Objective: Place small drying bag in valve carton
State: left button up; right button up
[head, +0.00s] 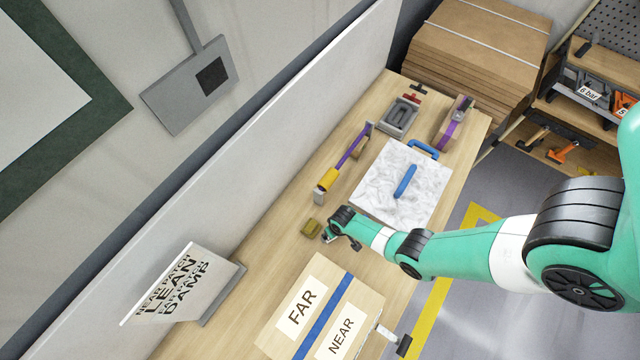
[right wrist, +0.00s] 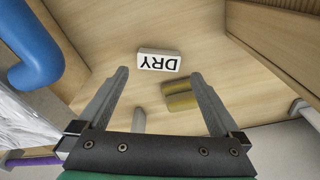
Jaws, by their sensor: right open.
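A small white block marked DRY (right wrist: 159,62) lies on the wooden bench in the right wrist view, straight beyond my fingertips; I take it for the drying bag. I cannot make it out in the head view. My right gripper (head: 342,240) is open and empty above the bench, and its two fingers (right wrist: 160,75) stand to either side of the line to the white block. A cardboard-coloured box top with FAR and NEAR labels and a blue strip (head: 323,306) is in front; I cannot tell whether this is the valve carton. My left gripper is out of view.
A small olive-gold block (head: 311,228) lies beside the gripper. A marbled white slab (head: 375,197) with blue handles lies behind. A lettered sign (head: 180,285) stands by the wall.

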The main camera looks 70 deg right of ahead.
jog(key=shift+f, duration=0.15)
jog(key=f+b, duration=0.5)
jog(key=shift+w+d, duration=0.15)
jog(key=shift+d, duration=0.15)
jog(key=shift+r, duration=0.1)
jog(key=c, duration=1.1)
